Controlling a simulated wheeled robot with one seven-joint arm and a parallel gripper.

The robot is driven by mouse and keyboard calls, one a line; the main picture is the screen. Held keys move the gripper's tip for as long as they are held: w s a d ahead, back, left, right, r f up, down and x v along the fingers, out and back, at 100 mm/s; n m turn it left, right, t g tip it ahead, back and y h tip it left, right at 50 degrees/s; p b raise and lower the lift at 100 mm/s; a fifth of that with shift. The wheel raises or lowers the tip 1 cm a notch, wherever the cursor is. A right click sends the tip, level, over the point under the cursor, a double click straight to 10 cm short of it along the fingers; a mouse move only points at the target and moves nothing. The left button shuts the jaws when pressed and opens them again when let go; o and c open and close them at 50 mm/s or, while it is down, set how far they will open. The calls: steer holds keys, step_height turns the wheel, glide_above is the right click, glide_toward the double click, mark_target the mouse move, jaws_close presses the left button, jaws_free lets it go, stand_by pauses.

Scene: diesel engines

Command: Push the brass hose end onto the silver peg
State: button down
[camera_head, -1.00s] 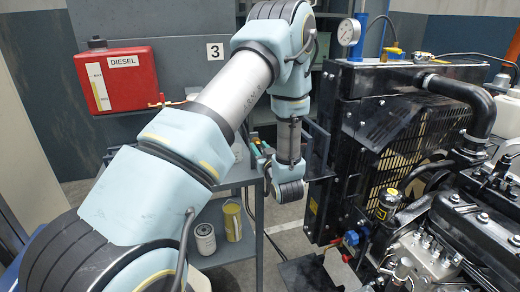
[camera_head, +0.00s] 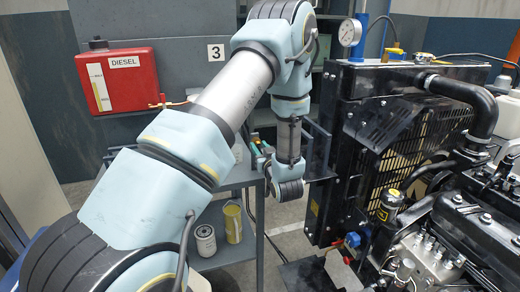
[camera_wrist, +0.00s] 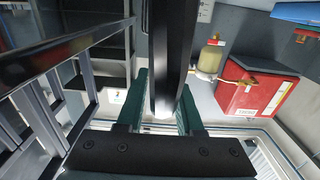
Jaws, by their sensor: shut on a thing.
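In the wrist view my gripper (camera_wrist: 163,108) has two green fingers. They are shut on a long, dark part (camera_wrist: 173,50) that runs up out of the top of the picture; it may be the hose, but I cannot tell for sure. No brass end can be made out on it. I cannot pick out the silver peg in either view.
A red diesel tank (camera_head: 118,80) with a brass fitting (camera_head: 163,101) hangs on the back wall. A grey shelf cart (camera_head: 225,255) with a white filter (camera_head: 205,240) and a yellowish can (camera_head: 233,222) stands behind my arm. The engine (camera_head: 470,220) fills the right side.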

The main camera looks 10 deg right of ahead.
steer(key=shift+c, duration=2.3)
jaws_free()
steer(key=shift+c, duration=0.2)
steer(key=shift+c, duration=0.2)
steer(key=shift+s, duration=0.1)
steer(key=shift+s+d, duration=0.2)
steer(key=shift+s, duration=0.35)
steer(key=shift+s+d+b, duration=0.15)
steer(key=shift+s+b, duration=0.15)
steer(key=shift+s, duration=1.15)
steer(key=shift+s+d+b, duration=0.15)
steer(key=shift+s+b, duration=0.15)
steer(key=shift+s, duration=1.1)
